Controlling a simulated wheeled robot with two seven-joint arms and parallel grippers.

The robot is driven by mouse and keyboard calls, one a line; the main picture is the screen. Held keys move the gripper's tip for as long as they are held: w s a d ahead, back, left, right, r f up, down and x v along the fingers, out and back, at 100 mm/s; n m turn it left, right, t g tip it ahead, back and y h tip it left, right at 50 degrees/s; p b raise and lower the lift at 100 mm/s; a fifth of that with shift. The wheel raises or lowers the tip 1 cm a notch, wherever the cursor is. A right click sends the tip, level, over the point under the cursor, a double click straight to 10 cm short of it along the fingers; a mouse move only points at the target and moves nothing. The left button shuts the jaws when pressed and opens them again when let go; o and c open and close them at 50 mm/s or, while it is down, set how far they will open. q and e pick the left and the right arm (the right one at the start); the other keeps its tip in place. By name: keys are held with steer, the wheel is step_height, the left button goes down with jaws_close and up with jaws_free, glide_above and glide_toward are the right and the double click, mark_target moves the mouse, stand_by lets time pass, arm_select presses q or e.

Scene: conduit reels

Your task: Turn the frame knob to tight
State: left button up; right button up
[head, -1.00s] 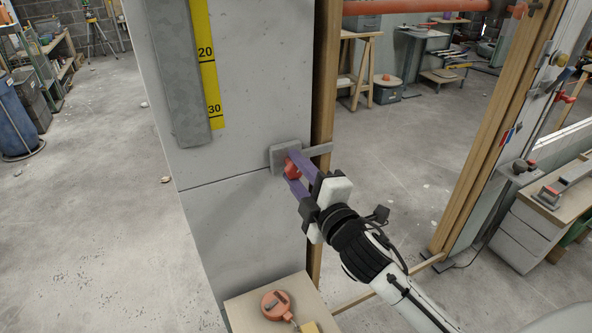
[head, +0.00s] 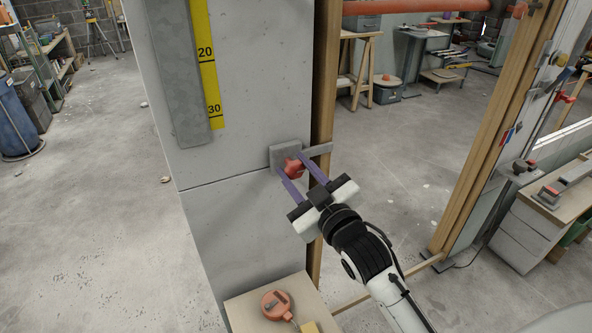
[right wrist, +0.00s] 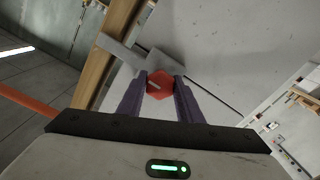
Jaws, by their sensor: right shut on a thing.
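The frame knob (head: 293,167) is a small red knob on a grey metal plate (head: 287,153) fixed to the pale panel beside the wooden frame post. My right gripper (head: 298,172) reaches it from the lower right, with one purple finger on each side of it. In the right wrist view the red knob (right wrist: 159,86) sits between the two fingertips (right wrist: 160,82), with a pale line on its face. The right gripper is shut on the knob. My left gripper is not in view.
A wooden-topped box (head: 250,310) below the plate carries an orange round tool (head: 277,304). A yellow scale (head: 207,65) runs down the panel. A wooden post (head: 325,90) stands just right of the knob. Open floor lies beyond.

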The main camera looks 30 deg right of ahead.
steer(key=shift+m, duration=0.7)
steer(key=o, duration=1)
steer(key=shift+o, duration=0.2)
steer(key=shift+s, duration=0.1)
steer(key=s+b, duration=0.1)
steer(key=s, duration=0.9)
steer(key=shift+a, duration=0.2)
